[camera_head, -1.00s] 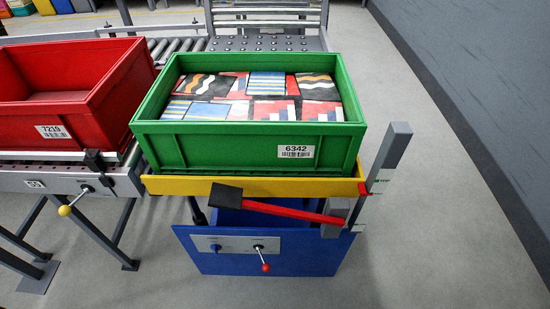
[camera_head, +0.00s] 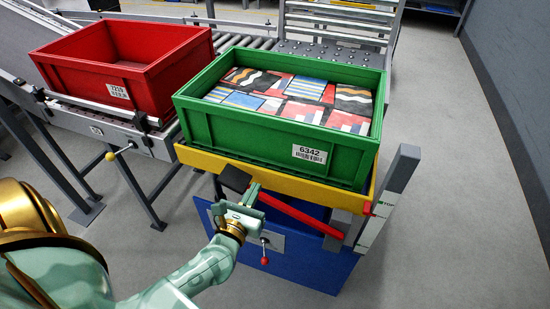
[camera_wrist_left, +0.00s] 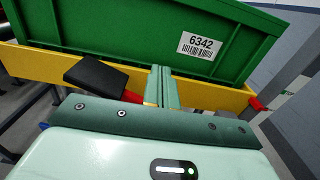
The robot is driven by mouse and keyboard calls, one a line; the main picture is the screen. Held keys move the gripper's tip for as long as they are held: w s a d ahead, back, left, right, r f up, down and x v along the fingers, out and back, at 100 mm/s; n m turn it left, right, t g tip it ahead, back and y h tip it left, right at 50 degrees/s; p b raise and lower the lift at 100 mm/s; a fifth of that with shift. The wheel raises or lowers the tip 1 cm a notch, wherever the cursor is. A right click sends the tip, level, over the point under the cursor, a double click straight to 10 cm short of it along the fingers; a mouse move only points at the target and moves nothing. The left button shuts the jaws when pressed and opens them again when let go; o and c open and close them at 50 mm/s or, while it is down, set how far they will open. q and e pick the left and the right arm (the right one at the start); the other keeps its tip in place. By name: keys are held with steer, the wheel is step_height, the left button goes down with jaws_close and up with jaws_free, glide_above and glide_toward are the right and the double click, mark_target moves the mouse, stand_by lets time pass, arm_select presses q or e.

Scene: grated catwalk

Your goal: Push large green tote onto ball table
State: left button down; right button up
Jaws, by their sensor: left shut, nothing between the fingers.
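The large green tote (camera_head: 245,135), labelled 6342 and filled with patterned packs, sits on the yellow-edged platform (camera_head: 280,182) of a blue stand. The ball table (camera_head: 345,58), a grey plate with small balls, lies behind the tote. My left gripper (camera_head: 256,188) is shut and empty, in front of the yellow edge by the black end of a red bar. In the left wrist view the tote (camera_wrist_left: 130,35) rises beyond the shut fingers (camera_wrist_left: 161,72); whether they touch anything is unclear. My right gripper is out of view.
An empty red tote (camera_head: 160,83) stands on the roller conveyor to the left. The black block (camera_head: 234,179) and red bar (camera_head: 305,217) cross the stand's front. A grey post (camera_head: 402,169) stands at its right corner. Open floor lies to the right.

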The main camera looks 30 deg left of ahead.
mark_target(276, 150)
arm_select(q)
steer(key=b+x, duration=0.1)
steer(key=x, duration=1.2)
steer(key=shift+w, duration=0.15)
